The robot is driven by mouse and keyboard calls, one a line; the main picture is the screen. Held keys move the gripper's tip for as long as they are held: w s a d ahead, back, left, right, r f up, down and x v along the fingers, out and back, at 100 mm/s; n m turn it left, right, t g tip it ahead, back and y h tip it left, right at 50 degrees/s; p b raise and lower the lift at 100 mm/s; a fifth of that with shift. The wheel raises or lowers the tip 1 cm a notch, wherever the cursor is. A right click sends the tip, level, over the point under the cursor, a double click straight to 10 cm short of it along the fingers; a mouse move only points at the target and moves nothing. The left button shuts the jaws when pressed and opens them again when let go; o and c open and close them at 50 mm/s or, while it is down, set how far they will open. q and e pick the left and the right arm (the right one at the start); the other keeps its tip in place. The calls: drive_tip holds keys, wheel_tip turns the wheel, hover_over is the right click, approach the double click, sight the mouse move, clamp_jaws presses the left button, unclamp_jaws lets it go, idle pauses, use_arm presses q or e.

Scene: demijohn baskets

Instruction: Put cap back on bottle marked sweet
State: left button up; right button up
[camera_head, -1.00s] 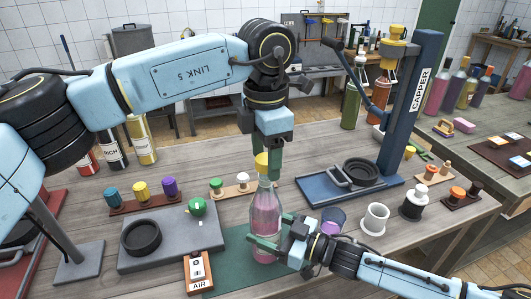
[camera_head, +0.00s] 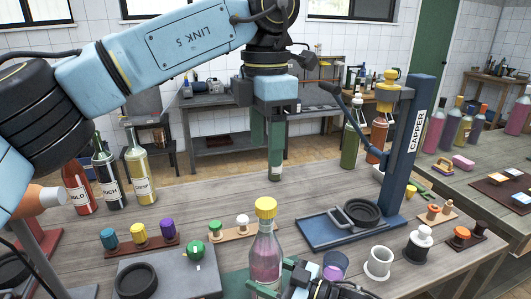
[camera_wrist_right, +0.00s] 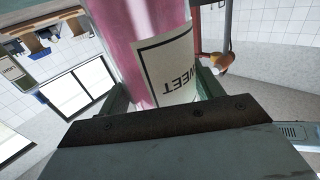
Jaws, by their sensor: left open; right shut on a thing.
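The bottle (camera_head: 265,250) holds pink liquid and stands upright at the front middle of the table. A yellow cap (camera_head: 266,206) sits on its mouth; I cannot tell how tightly. In the right wrist view the bottle (camera_wrist_right: 150,35) is close up, and its white label (camera_wrist_right: 165,65) shows letters ending in "EET". My right gripper (camera_head: 270,291) is shut on the lower part of the bottle. My left gripper (camera_head: 275,172) is open and empty, raised above and behind the bottle, apart from the cap.
A blue capper (camera_head: 402,150) with a base plate stands right of the bottle. A rack of coloured caps (camera_head: 140,236), a grey block (camera_head: 180,270) and a cap strip (camera_head: 235,233) lie left. A purple cup (camera_head: 335,266) and white cup (camera_head: 379,255) stand at right.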

drive_tip(key=o, duration=2)
drive_tip(key=shift+c, duration=0.2)
drive_tip(key=v, duration=1.3)
drive_tip(key=shift+d, duration=0.2)
drive_tip(key=shift+s, duration=0.15)
